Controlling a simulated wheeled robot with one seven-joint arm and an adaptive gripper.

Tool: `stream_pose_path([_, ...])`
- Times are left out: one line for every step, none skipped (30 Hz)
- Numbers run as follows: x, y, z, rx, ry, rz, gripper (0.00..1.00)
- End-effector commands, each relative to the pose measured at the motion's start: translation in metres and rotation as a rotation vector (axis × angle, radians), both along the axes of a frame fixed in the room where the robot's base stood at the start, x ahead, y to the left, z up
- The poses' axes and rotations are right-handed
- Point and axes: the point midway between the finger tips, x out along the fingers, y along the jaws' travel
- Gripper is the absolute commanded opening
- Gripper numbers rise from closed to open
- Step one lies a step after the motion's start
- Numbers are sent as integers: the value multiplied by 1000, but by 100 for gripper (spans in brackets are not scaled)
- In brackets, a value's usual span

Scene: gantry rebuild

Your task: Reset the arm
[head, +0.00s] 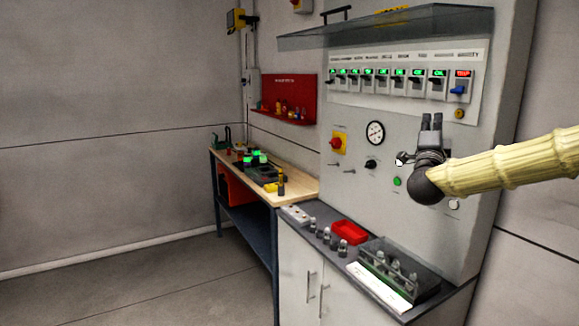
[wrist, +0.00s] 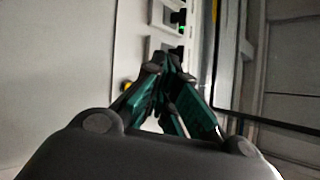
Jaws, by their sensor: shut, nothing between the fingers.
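My gripper (head: 432,122) is in front of the grey control panel (head: 349,100) in the head view, pointing up. It sits below the row of switches and to the right of the round gauge. My arm, in a pale yellow cover, reaches in from the right edge. In the wrist view my gripper (wrist: 168,62) has its fingers together and holds nothing. Behind the fingers the wrist view shows part of the switch strip (wrist: 143,45). I cannot tell how far the fingertips are from the panel.
A glass shelf (head: 385,28) juts out above the switches (head: 398,82). Below, a grey counter (head: 330,262) bears a red tray (head: 349,232), a clear-walled box (head: 398,270) and several small fittings. A wooden workbench (head: 300,188) stands at the left. The floor (head: 130,290) at the left is clear.

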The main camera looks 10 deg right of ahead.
Motion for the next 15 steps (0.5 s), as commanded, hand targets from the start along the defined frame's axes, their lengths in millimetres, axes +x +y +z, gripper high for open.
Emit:
stream_pose_path([4, 8, -14, -14, 32, 10, 0])
stream_pose_path([7, 13, -25, -23, 56, 16, 0])
stream_pose_path([12, 22, -41, -39, 93, 29, 0])
stream_pose_path([15, 30, -54, -54, 124, 38, 0])
stream_pose_path([18, 37, -70, -67, 158, 47, 0])
stream_pose_path([22, 47, -90, -88, 205, 63, 0])
stream_pose_path([24, 55, -106, -103, 240, 74, 0])
stream_pose_path([26, 62, -121, -118, 274, 84, 0])
stream_pose_path([28, 72, -142, -138, 320, 99, 0])
stream_pose_path([28, 80, -158, -153, 354, 111, 0])
stream_pose_path([29, 87, -175, -169, 390, 123, 0])
stream_pose_path([28, 96, -195, -189, 433, 138, 0])
stream_pose_path([28, 103, -212, -204, 469, 150, 0])
stream_pose_path([26, 110, -228, -219, 503, 162, 0])
stream_pose_path([24, 119, -249, -240, 548, 178, 0])
